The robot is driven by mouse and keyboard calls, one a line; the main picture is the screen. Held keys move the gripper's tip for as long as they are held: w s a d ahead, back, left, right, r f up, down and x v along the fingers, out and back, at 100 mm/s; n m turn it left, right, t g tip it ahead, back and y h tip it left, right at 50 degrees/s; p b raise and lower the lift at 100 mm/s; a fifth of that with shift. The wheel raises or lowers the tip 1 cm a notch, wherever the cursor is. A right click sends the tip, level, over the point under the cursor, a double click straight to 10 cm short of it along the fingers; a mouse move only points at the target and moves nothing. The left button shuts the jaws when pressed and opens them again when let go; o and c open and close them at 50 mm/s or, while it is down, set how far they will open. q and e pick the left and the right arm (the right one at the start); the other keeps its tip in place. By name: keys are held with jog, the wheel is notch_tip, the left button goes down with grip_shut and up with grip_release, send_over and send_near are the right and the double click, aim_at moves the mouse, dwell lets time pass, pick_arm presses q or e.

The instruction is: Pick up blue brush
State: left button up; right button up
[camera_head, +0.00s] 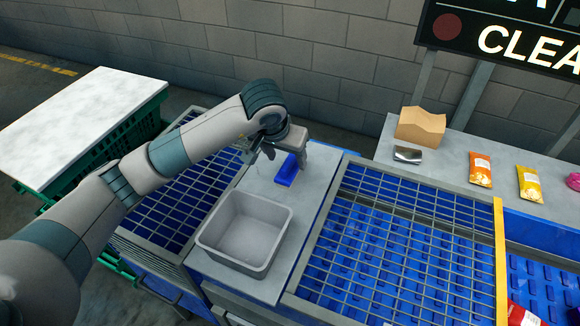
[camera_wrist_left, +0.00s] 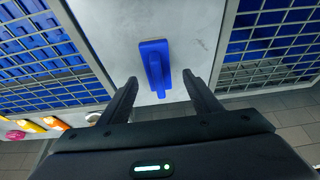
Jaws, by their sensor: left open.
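The blue brush (camera_head: 287,170) lies on the grey worktop (camera_head: 312,189) between the two wire grids, behind the grey bin. In the left wrist view the blue brush (camera_wrist_left: 156,66) lies ahead of my left gripper (camera_wrist_left: 160,90), its narrow end pointing back between the two black fingers. My left gripper (camera_head: 262,155) is open and empty, above the worktop and beside the brush in the head view. My right gripper is not in view.
A grey bin (camera_head: 207,240) stands in front of the brush. Wire grids (camera_head: 345,230) over blue trays flank the worktop. A back shelf holds a cardboard box (camera_head: 420,125), a metallic item (camera_head: 407,154) and snack packets (camera_head: 481,169). A white-topped table (camera_head: 80,120) stands at left.

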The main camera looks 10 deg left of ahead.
aim_at(289, 161)
pick_arm(q)
jog(key=shift+w+d+f+p, duration=0.15)
jog(key=shift+f+p, duration=0.15)
jog(key=shift+p, duration=0.05)
jog(key=p+x, duration=0.1)
jog(key=x, duration=0.1)
jog(key=shift+w+d+f, duration=0.15)
jog(key=shift+f, duration=0.2)
jog(key=shift+w+f+p, duration=0.2)
jog(key=shift+f+p, duration=0.1)
jog(key=shift+f, duration=0.1)
jog(key=c, duration=1.2)
